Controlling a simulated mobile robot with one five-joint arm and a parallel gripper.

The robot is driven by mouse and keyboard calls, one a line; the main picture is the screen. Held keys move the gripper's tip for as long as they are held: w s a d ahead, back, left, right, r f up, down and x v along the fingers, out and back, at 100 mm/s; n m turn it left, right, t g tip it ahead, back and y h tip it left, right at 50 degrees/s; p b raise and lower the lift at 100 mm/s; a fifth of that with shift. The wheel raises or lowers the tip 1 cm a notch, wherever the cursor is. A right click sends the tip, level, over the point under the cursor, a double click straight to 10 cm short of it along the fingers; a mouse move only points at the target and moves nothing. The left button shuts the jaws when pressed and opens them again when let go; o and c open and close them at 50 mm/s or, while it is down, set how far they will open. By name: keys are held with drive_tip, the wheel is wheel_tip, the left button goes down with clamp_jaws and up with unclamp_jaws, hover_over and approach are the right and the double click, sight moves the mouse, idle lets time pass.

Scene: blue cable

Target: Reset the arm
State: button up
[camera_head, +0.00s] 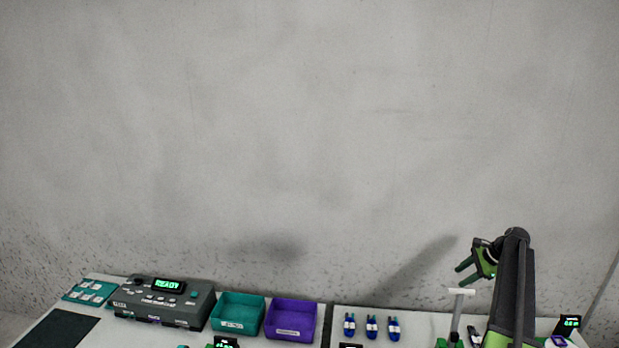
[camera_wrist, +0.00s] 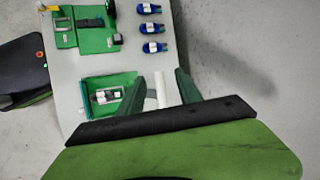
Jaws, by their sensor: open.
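My gripper (camera_head: 466,273) is raised above the right side of the bench in the head view, at the end of my dark and green arm. In the wrist view my gripper (camera_wrist: 160,88) shows two dark green fingers spread apart, with nothing held between them. A white post (camera_wrist: 159,90) shows between the fingers, behind them. Several blue pieces with white bands (camera_head: 371,327) lie in a row on the bench and also show in the wrist view (camera_wrist: 152,28).
A grey device reading READY (camera_head: 163,302) stands at the left, beside a teal bin (camera_head: 238,313) and a purple bin (camera_head: 291,319). A white T-shaped stand (camera_head: 458,305) is near my arm. A green tray (camera_wrist: 86,100) holds small parts. The wall behind is bare.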

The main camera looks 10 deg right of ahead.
drive_tip(key=w+a+f+n+g+b, duration=0.1)
drive_tip(key=w+a+f+n+b, duration=0.25)
drive_tip(key=a, duration=0.75)
drive_tip(key=w+a+f+m+b, duration=0.1)
drive_tip(key=w+a+f+b, duration=0.4)
drive_tip(key=a, duration=0.6)
drive_tip(key=s+a+f+n+g+b, duration=0.1)
drive_tip(key=s+a+f+n+b, duration=0.3)
drive_tip(key=a, duration=0.6)
drive_tip(key=s+a+f+n+g+b, duration=0.1)
drive_tip(key=s+a+f+b, duration=0.3)
drive_tip(key=a, duration=0.6)
drive_tip(key=s+a+f+n+g+h+b, duration=0.15)
drive_tip(key=s+a+f+n, duration=0.25)
drive_tip(key=s+a+f, duration=0.45)
drive_tip(key=s+n+h+b, duration=0.1)
drive_tip(key=s+n+h, duration=0.1)
drive_tip(key=s+n, duration=0.6)
drive_tip(key=shift+s+a+r+b, duration=0.15)
drive_tip(key=shift+s+a+b, duration=0.2)
drive_tip(key=shift+s, duration=0.5)
drive_tip(key=shift+d+n+g, duration=0.15)
drive_tip(key=shift+n+g, duration=0.1)
